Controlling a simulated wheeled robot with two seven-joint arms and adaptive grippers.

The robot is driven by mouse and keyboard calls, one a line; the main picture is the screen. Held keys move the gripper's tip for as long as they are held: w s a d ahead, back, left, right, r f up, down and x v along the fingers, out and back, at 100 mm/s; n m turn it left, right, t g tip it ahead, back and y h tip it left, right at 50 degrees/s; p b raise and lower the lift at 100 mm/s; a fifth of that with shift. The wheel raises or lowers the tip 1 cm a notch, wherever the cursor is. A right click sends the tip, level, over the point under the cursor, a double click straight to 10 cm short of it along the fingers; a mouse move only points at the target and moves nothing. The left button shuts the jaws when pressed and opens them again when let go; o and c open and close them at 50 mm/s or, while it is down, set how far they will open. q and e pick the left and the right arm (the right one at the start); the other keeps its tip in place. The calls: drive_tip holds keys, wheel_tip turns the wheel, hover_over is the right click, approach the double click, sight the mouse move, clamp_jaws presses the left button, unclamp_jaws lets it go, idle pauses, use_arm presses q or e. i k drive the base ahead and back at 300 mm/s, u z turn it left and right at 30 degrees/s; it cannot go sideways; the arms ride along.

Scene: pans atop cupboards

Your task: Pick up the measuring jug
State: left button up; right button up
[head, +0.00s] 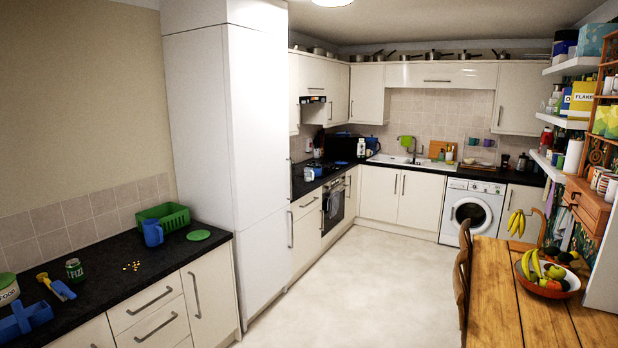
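A blue jug (152,232), which looks like the measuring jug, stands upright on the black worktop (118,292) at the left. It is just in front of a green basket (163,216), and I cannot tell whether they touch. Another small blue item (371,143) is on the far worktop near the sink, too small to identify surely. Neither of my grippers is in view.
Near the jug are a green disc (199,235), small yellow bits (131,266), a green can (74,269) and a blue-and-yellow scoop (56,287). A wooden table (500,290) with a fruit bowl (545,285) stands right. The pale floor (350,280) between is clear.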

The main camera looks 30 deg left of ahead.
sight(308, 171)
drive_tip(key=u, duration=1.3)
drive_tip(key=i, duration=2)
drive_tip(key=z, duration=0.9)
drive_tip(key=i, duration=6.1)
